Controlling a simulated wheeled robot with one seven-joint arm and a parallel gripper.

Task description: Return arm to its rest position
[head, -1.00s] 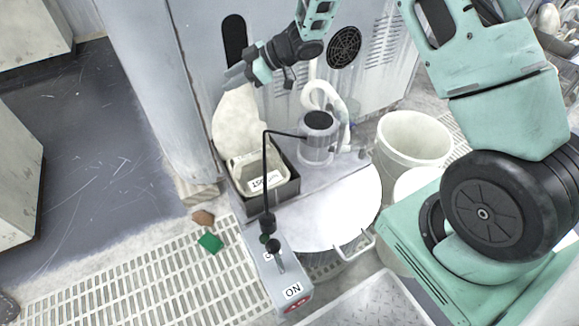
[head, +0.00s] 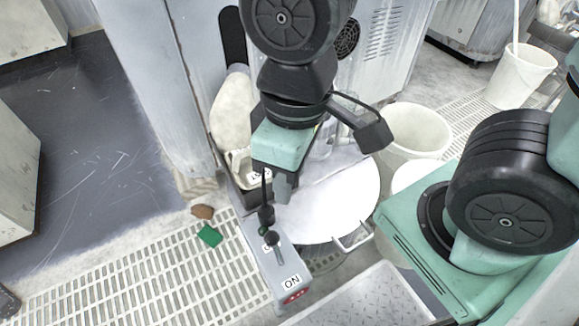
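My arm reaches in from the top of the head view, folded downward. My gripper (head: 282,187) points down above the near left edge of the white round platen (head: 335,205), close to the grey switch box. Its fingers are small, dark and partly hidden by the wrist, so I cannot tell whether they are open or shut. The grey switch box (head: 275,270) carries an "ON" label and a red part at its near end. A black lever knob (head: 272,238) stands on it, apart from or just below the fingertips; I cannot tell which.
A labelled container (head: 238,160) sits behind my wrist, partly hidden. White buckets (head: 414,132) (head: 522,72) stand to the right. A green piece (head: 210,235) and a brown piece (head: 202,212) lie by the floor grating (head: 150,275). The dark floor at left is clear.

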